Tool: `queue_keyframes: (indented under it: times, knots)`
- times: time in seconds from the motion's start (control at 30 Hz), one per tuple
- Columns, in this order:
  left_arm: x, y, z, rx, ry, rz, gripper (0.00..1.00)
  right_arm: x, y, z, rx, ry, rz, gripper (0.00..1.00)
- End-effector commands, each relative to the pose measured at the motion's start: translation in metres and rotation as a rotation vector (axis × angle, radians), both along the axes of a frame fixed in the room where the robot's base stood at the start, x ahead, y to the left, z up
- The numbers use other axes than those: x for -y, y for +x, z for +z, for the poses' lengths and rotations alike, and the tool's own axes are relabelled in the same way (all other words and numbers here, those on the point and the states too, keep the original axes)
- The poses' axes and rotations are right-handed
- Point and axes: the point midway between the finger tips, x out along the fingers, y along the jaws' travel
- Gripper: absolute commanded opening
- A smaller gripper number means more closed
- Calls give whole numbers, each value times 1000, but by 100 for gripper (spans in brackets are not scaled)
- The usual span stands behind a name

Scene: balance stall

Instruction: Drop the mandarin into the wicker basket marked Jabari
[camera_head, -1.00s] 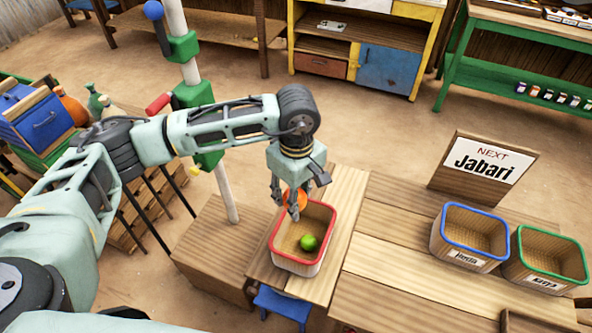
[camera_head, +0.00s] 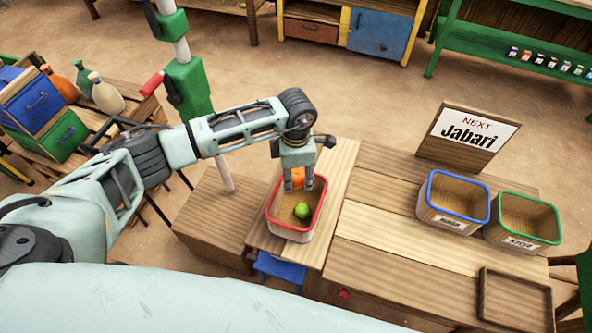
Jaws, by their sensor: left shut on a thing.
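My left gripper (camera_head: 297,186) is shut on the orange mandarin (camera_head: 298,178) at the far side of a red-rimmed wicker basket (camera_head: 292,233). Its fingers hide part of the fruit, and I cannot tell how far it is above the basket floor. A green lime (camera_head: 302,211) lies in that basket. To the right stand a blue-rimmed basket (camera_head: 451,221) and a green-rimmed basket (camera_head: 520,242), both seemingly empty. Their front labels are too blurred to read surely. A sign (camera_head: 467,137) behind them reads "NEXT Jabari". My right gripper is not in view.
The baskets stand on wooden tables (camera_head: 395,246), with clear planks between the red-rimmed one and the other two. An empty square wooden tray (camera_head: 514,304) lies at the front right. A post with green blocks (camera_head: 189,88) stands left of my gripper.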

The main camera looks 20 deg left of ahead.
Motion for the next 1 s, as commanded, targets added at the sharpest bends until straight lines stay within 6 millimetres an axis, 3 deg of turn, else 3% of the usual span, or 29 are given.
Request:
queue_keyframes:
  times: [0.1, 0.43, 0.47, 0.6, 0.7, 1.0]
  knots:
    - [0, 0, -14, 0, -1, 1, 11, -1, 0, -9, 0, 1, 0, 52]
    - [0, 0, -16, 1, 0, 0, 11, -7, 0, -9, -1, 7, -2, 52]
    - [0, 0, -16, 1, 0, 0, 41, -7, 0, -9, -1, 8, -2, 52]
    - [0, 0, -16, 1, 0, -1, 53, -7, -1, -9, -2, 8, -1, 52]
    - [0, 0, -16, 1, 0, -1, 60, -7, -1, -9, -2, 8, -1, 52]
    - [0, 0, -15, 1, 0, -1, 60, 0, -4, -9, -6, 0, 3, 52]
